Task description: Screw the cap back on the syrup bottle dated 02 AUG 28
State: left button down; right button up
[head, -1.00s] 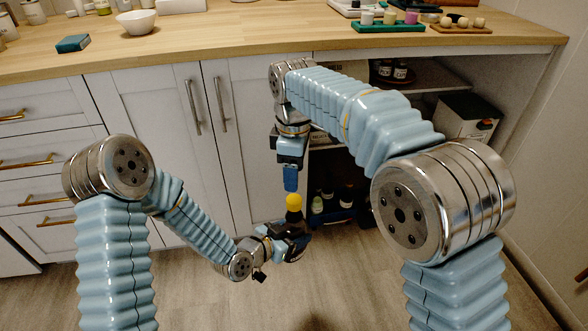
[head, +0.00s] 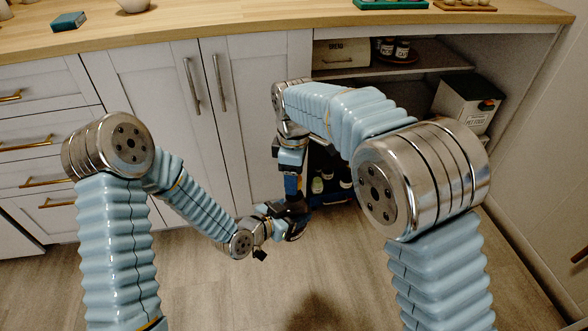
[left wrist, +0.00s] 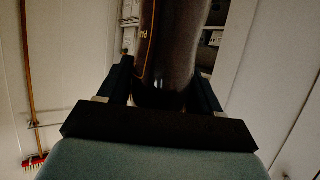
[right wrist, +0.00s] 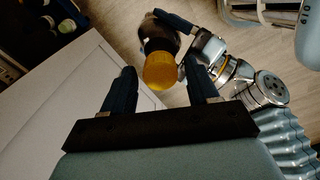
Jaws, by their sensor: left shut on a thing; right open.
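A dark syrup bottle (left wrist: 172,60) stands between the fingers of my left gripper (head: 290,220), which is shut on it. Part of its label shows in the left wrist view, but no date is readable. A yellow cap (right wrist: 160,71) sits at the bottle's top end in the right wrist view; I cannot tell how tight it is. My right gripper (right wrist: 159,68) is open, pointing down above the bottle, with the cap in line between its fingertips. I cannot tell whether the fingers touch the cap. In the head view, the right gripper hides the cap.
Behind the grippers is an open cabinet with more bottles in a blue crate (head: 340,199) low down. Jars (head: 402,50) and a bin (head: 341,54) stand on its shelf. A pet food box (head: 466,104) is at the right. Closed white doors (head: 150,90) are at the left.

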jog(key=shift+c, duration=0.2)
jog(key=c, duration=1)
jog(key=m, duration=0.7)
grip_shut()
jog(key=m, duration=0.7)
jog(key=shift+m, duration=0.4)
jog(key=o, duration=1.2)
grip_release()
notch_tip(320, 180, up, 12)
